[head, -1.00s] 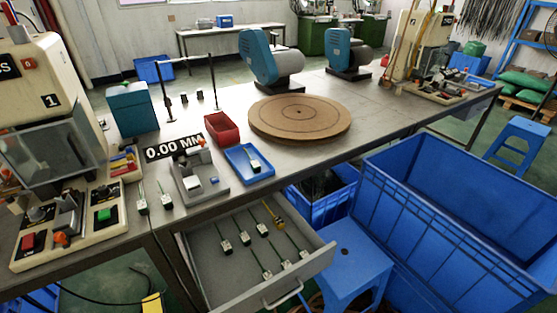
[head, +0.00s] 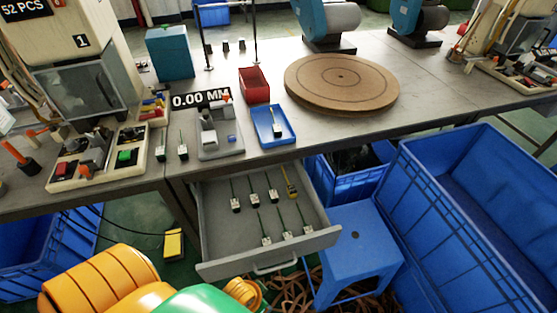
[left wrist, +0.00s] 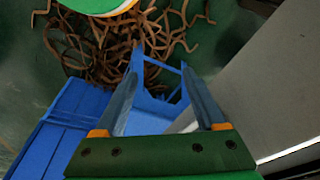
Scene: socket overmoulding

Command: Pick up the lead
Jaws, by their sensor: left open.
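Several leads, each a white plug-like block with a thin dark green cable, show in the head view. Several lie in the open grey drawer (head: 222,247), among them one lead (head: 236,204) at its back left. Two more leads (head: 160,153) (head: 183,151) are on the table left of the gauge, and another lead (head: 277,130) is in the blue tray (head: 262,139). My left gripper (left wrist: 162,66) is open and empty in the left wrist view, above the blue stool and floor. No lead shows between its fingers. My right gripper is not in view.
A gauge (head: 216,144) reading 0.00 MM, a red bin (head: 254,86) and a round brown turntable (head: 342,82) stand on the table. A blue stool (head: 350,246) and large blue crate (head: 480,215) are right of the drawer. A yellow tool (head: 289,182) lies in the drawer.

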